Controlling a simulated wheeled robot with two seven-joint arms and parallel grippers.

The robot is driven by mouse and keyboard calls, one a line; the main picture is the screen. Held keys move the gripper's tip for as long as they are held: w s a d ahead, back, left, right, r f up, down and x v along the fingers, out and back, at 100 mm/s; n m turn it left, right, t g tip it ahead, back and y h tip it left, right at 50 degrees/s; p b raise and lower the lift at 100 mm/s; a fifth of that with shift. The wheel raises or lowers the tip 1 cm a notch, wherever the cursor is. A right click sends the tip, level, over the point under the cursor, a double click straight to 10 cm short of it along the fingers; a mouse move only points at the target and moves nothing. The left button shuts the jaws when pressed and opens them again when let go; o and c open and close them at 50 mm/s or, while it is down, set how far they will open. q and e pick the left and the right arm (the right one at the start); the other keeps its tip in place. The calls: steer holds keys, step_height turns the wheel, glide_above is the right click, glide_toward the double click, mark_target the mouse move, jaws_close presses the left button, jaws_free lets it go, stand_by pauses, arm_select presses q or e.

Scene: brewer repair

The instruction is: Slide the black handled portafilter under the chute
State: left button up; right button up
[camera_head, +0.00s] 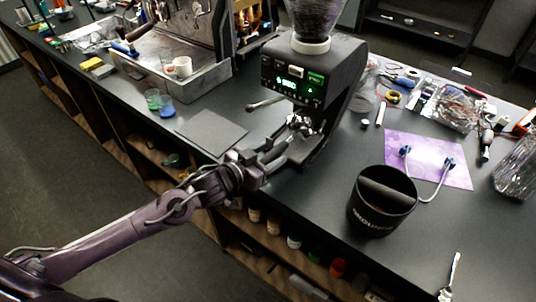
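The black grinder (315,72) with a lit green display stands at the centre of the counter. Its chute is on the front, below the display. The black handled portafilter (300,123) shows as a shiny metal head low in front of the grinder, close under the chute. Its dark handle runs down and left to my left gripper (268,160), which appears shut on it. The fingers and handle are both dark and overlap, so the grip is partly hidden. I cannot tell whether the head rests fully in the holder. My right gripper is not in view.
A flat dark mat (211,131) lies left of the gripper. A black knock bin (382,203) stands at the right, by a purple sheet (430,158) with a white-and-blue cable. An espresso machine (178,60) stands at the back left. Tools and parts clutter the right side.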

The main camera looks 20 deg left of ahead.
arm_select(q)
steer(key=shift+f, duration=0.15)
steer(key=shift+s+a, duration=0.2)
steer(key=shift+s, duration=0.15)
steer(key=v, duration=0.7)
steer(key=shift+r+b, duration=0.25)
steer(key=shift+b, duration=0.15)
